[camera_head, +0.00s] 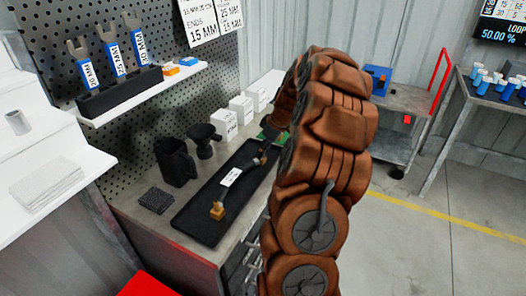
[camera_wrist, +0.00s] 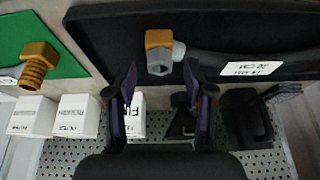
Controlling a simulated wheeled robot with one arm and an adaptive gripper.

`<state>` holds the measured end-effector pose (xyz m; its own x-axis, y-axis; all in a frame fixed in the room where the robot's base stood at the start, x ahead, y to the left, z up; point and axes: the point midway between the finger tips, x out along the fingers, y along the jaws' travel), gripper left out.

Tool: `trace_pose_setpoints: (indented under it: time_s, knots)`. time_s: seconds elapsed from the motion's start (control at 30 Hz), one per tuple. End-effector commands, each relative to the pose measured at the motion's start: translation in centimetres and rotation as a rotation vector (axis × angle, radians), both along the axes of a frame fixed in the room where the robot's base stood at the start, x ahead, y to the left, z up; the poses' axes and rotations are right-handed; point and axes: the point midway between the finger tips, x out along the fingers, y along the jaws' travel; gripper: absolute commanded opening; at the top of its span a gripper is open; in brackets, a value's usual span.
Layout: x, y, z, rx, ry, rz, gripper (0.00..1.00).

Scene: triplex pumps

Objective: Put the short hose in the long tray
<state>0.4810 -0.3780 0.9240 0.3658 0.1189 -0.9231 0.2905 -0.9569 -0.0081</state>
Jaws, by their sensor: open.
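The long black tray (camera_head: 192,228) lies on the workbench; its dark surface fills the top of the wrist view (camera_wrist: 110,45). A dark hose with a white label (camera_head: 230,177) lies in it, with a brass fitting (camera_head: 217,210) at the near end. In the wrist view a brass nut with a grey end (camera_wrist: 158,45) and the label (camera_wrist: 252,69) show. Another brass threaded fitting (camera_wrist: 38,65) lies at a green surface (camera_wrist: 18,40) beside the tray. I cannot tell which hose is the short one.
White boxes (camera_head: 241,108) stand behind the tray, with a black jug (camera_head: 175,162) and a black funnel-like cup (camera_head: 203,140) to their left. A pegboard wall and a shelf (camera_head: 150,95) with blue-labelled tools rise behind. A cart (camera_head: 400,110) stands at the right.

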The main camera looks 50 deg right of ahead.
Motion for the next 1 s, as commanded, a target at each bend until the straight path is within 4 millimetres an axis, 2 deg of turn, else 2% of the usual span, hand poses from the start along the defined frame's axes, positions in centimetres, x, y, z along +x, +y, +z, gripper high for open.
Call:
trace_pose_setpoints:
  time_s: [0.4,0.5,0.7,0.9,1.0]
  knots:
    - [-2.8,-1.1,7.1,-0.005,-0.006,-0.003,0.53]
    - [-3.3,-1.2,8.3,-0.004,-0.004,-0.002,0.53]
    - [-3.8,-1.3,9.7,-0.003,-0.002,-0.002,0.53]
    - [-3.9,-1.3,9.9,-0.002,-0.001,-0.001,0.53]
    - [-3.7,-0.5,10.0,0.003,0.004,0.004,0.53]
